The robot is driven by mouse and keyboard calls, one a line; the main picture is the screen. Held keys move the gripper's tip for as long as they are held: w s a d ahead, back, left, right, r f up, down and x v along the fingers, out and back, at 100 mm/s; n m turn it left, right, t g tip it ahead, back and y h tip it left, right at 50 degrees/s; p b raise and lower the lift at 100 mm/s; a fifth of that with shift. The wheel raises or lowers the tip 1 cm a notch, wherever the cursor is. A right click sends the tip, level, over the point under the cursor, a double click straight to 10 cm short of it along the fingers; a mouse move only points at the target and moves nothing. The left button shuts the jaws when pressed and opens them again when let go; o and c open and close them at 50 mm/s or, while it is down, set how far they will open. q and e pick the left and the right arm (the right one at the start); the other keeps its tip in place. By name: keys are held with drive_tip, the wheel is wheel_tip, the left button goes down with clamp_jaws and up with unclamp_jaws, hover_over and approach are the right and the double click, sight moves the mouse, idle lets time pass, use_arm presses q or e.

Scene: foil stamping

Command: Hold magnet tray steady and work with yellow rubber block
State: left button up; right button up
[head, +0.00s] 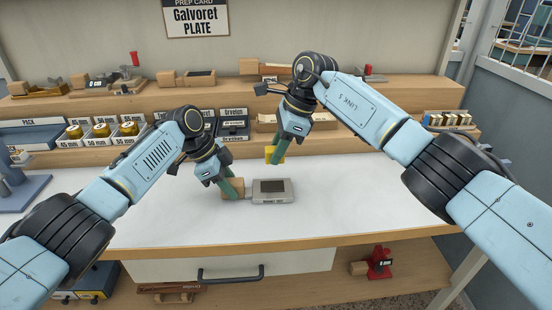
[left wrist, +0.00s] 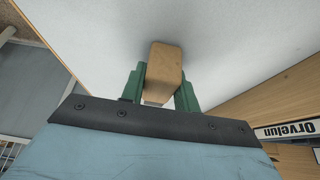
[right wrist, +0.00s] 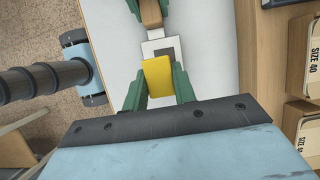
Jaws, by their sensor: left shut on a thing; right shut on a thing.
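The magnet tray (head: 272,196) is a grey metal tray with a dark recessed rectangle, flat on the white worktop. Its wooden handle (head: 232,186) points left. My left gripper (head: 230,188) is shut on that handle; the left wrist view shows the wooden block (left wrist: 164,70) between the green fingers. My right gripper (head: 277,156) is shut on the yellow rubber block (head: 275,155) and holds it above the worktop, behind the tray. In the right wrist view the yellow block (right wrist: 158,76) sits between the fingers and covers part of the tray (right wrist: 162,46).
A drawer with a black handle (head: 230,275) is below the worktop's front edge. The worktop (head: 370,200) right of the tray is clear.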

use_arm(q)
drive_tip(key=o, duration=1.1)
drive_tip(key=shift+c, duration=0.2)
drive_tip(key=v, duration=1.2)
